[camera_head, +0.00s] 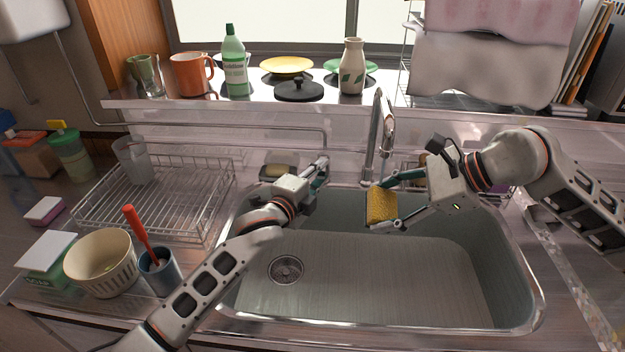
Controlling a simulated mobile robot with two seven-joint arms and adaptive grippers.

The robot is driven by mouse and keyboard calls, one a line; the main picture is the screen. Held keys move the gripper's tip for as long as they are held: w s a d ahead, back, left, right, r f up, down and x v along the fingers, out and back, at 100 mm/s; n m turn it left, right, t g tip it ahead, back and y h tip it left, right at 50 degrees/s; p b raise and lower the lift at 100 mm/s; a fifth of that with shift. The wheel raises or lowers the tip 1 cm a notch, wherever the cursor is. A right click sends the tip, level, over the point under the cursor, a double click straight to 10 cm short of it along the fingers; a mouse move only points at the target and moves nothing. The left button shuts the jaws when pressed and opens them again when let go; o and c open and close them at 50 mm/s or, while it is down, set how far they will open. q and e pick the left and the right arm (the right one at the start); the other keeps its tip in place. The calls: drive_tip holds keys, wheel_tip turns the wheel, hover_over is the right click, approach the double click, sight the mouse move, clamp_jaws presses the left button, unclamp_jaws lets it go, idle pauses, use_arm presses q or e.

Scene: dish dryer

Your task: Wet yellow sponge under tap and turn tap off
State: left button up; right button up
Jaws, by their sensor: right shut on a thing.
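The yellow sponge (382,206) is held over the back of the sink basin, below and just right of the tap. My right gripper (387,204) is shut on it from the right. The metal tap (373,145) rises behind the sink, its spout pointing forward. I cannot make out running water. My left gripper (324,168) is at the back left rim of the sink, left of the tap and apart from it. I cannot tell whether its fingers are open or shut.
The sink (400,275) is otherwise empty, with a drain (286,269) at left. A wire dish rack (150,200) with a glass (133,160), a bowl (101,262) and a blue cup (160,271) stand left. A soap dish (279,171) sits behind my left gripper.

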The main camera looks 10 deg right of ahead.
use_arm(q)
drive_tip(key=v, duration=1.1)
drive_tip(key=shift+s+a, duration=0.25)
drive_tip(key=shift+s, duration=0.05)
drive_tip(key=shift+c, duration=0.3)
